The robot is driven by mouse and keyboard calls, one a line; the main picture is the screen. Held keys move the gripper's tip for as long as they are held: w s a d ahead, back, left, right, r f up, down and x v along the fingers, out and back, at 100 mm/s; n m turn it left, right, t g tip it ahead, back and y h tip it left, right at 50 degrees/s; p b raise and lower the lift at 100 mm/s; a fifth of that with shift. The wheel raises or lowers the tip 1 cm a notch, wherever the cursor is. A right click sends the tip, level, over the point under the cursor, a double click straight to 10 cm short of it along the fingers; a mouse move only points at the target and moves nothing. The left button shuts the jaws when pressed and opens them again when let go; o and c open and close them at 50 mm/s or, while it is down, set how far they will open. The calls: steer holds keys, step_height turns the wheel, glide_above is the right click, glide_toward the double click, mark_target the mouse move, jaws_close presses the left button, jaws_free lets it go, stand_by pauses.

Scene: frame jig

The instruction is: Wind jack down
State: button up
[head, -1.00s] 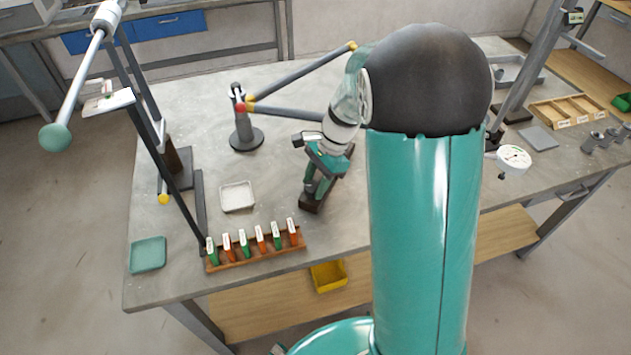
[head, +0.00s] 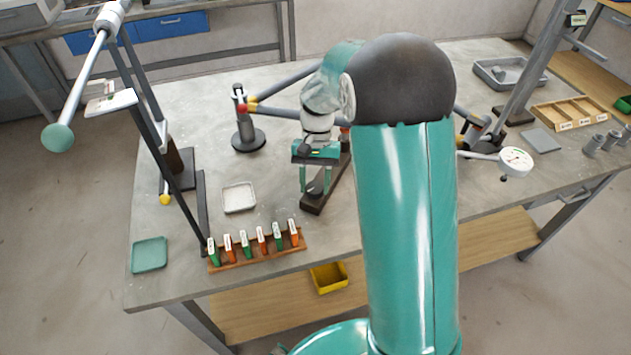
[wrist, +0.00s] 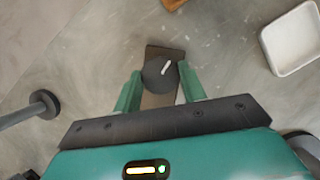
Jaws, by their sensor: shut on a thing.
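The jack shows in the head view as a long dark base (head: 312,207) lying on the grey bench, with a dark round knob (head: 316,187) at its near end. In the wrist view the knob (wrist: 156,82) is a black disc with a white pointer line, and it sits on the brown-black base (wrist: 165,53). My gripper (head: 315,190) points down at the knob. In the wrist view the green fingers of my gripper (wrist: 160,72) are on either side of the knob and shut on it. The far part of the jack is partly hidden behind my arm.
A white tray (head: 238,197) and a rack of green and orange tags (head: 255,257) are to the left. Grey frame tubes on a round-footed stand (head: 247,140) are behind. A white dial gauge (head: 515,161) is at right. My arm hides the bench's middle.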

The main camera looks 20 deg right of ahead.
steer(key=n+h, duration=0.1)
steer(key=n, duration=0.1)
steer(key=n+h, duration=0.1)
steer(key=n, duration=0.2)
steer(key=n+h, duration=0.1)
steer(key=n, duration=0.1)
steer(key=shift+a, duration=0.25)
steer(key=n+h, duration=0.1)
steer(key=n, duration=0.2)
steer(key=n+h, duration=0.1)
steer(key=n, duration=0.2)
steer(key=shift+s+a+t, duration=0.1)
steer(key=shift+t, duration=0.3)
steer(key=shift+n, duration=0.3)
steer(key=o, duration=1)
steer(key=shift+r, duration=0.1)
steer(key=v, duration=1.3)
steer(key=shift+a+r, duration=0.15)
steer(key=shift+r, duration=0.2)
steer(key=shift+s, duration=0.1)
